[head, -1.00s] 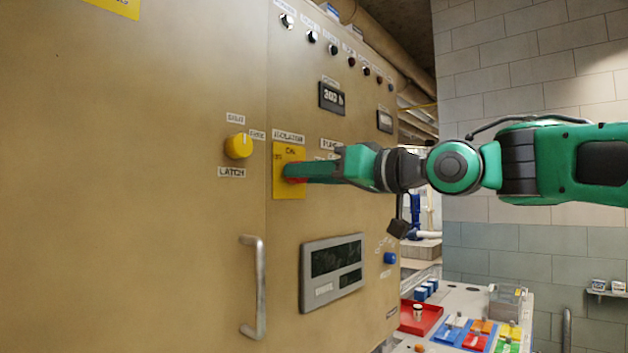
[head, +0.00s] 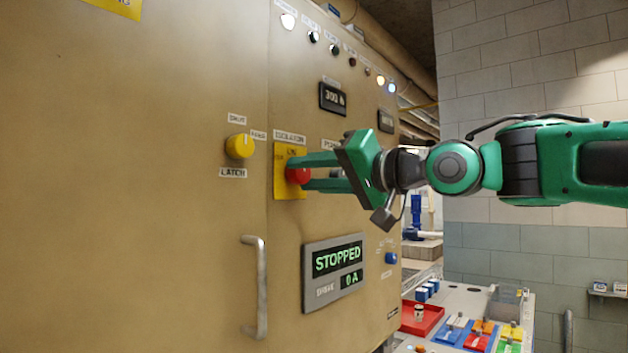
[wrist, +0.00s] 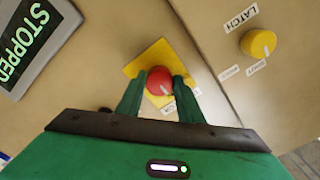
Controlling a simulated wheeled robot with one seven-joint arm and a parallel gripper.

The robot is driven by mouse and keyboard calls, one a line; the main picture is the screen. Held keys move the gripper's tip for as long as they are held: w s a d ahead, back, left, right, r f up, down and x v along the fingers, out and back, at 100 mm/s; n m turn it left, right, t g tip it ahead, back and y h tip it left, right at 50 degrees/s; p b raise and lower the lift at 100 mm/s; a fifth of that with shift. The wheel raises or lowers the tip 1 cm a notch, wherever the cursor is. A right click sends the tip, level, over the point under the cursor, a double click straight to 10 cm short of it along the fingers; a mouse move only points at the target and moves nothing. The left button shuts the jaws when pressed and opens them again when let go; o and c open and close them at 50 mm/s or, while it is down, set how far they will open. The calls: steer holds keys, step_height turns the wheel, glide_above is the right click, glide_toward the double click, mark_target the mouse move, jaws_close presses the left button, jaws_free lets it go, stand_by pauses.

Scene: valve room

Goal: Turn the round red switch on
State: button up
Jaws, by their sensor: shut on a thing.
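The round red switch (head: 297,174) sits on a yellow plate (head: 290,193) under the "ISOLATION" label on the tan cabinet. It also shows in the wrist view (wrist: 159,80), with the yellow plate (wrist: 155,58) around it. My gripper (head: 306,172) is shut on the red switch, one finger above it and one below in the head view. In the wrist view its fingers (wrist: 158,88) are on either side of the knob. The display (head: 337,264) below reads "STOPPED" and "0 A" and is lit.
A yellow latch knob (head: 239,146) and a metal door handle (head: 255,287) are left of the switch. A blue button (head: 391,258) is at lower right. Indicator lamps (head: 288,21) line the top, some lit. A bench with a red tray (head: 421,318) stands at the right.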

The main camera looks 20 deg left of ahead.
steer(key=shift+w+d+r, duration=0.1)
steer(key=shift+w+r, duration=0.05)
steer(key=shift+w, duration=0.05)
steer(key=o, duration=0.9)
steer(key=shift+o, duration=0.8)
steer(key=shift+s, duration=0.1)
steer(key=v, duration=1)
steer(key=shift+d+f, duration=0.2)
steer(key=shift+d, duration=0.1)
steer(key=shift+s, duration=0.1)
